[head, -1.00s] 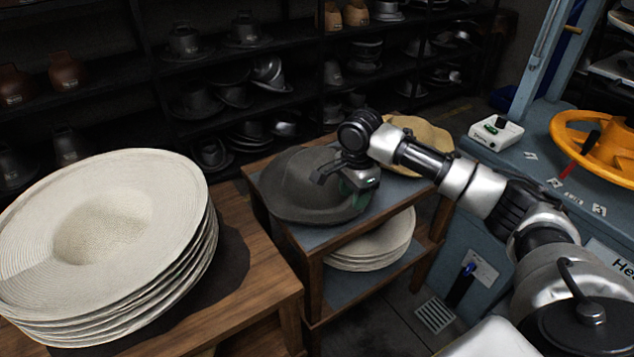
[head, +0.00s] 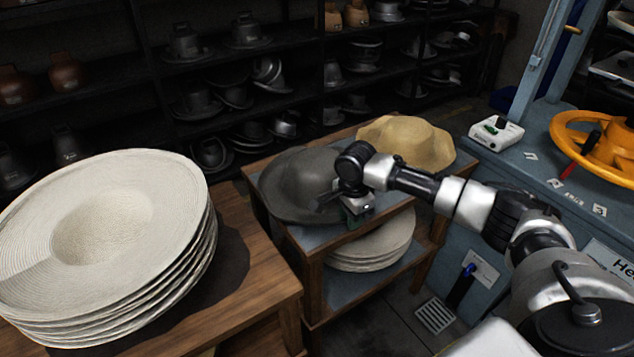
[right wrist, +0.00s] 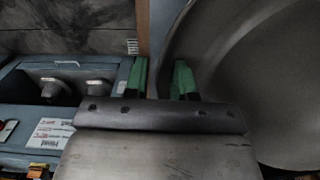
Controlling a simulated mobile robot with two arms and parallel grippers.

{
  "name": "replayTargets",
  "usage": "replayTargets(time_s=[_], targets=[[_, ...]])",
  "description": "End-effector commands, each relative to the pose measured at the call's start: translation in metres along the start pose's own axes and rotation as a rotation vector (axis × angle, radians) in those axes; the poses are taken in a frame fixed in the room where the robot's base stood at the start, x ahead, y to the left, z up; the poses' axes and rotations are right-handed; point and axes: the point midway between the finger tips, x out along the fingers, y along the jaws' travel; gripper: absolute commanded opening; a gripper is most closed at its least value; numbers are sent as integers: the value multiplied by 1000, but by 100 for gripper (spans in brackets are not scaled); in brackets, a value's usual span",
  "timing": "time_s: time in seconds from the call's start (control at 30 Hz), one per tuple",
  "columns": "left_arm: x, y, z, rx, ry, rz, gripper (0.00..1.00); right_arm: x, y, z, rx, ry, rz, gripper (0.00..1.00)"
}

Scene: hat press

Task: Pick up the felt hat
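The dark grey felt hat (head: 292,180), with a wide brim, rests on the top of a small wooden stand (head: 308,238). My right gripper (head: 354,214) is at the hat's right front brim, pointing down, and hides part of that edge. In the right wrist view, the two green fingers of my right gripper (right wrist: 160,80) are apart. The hat's curved brim (right wrist: 250,85) fills the right side there, and its edge runs beside the right finger. I cannot tell whether the brim lies between the fingers. My left gripper is out of view.
A tan hat (head: 408,143) sits behind on the same stand. Pale hat bodies (head: 372,245) lie on its lower shelf. A stack of cream hat bodies (head: 105,230) stands on the left table. A blue machine with an orange wheel (head: 590,145) is at right.

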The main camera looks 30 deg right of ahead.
Motion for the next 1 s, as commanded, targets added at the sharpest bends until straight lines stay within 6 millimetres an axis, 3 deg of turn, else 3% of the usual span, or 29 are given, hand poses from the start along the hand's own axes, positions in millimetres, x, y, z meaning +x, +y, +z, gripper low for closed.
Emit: replayTargets(time_s=[0.03,0.17,0.57,0.87,1.0], targets=[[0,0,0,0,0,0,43,0,0,0,0,0,0,18],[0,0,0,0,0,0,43,0,0,0,0,0,0,0],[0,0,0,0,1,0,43,-4,-1,0,0,-1,-2,0],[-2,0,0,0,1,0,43,-42,-1,0,0,-2,-4,0],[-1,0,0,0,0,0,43,-59,14,-28,6,3,-1,0]])
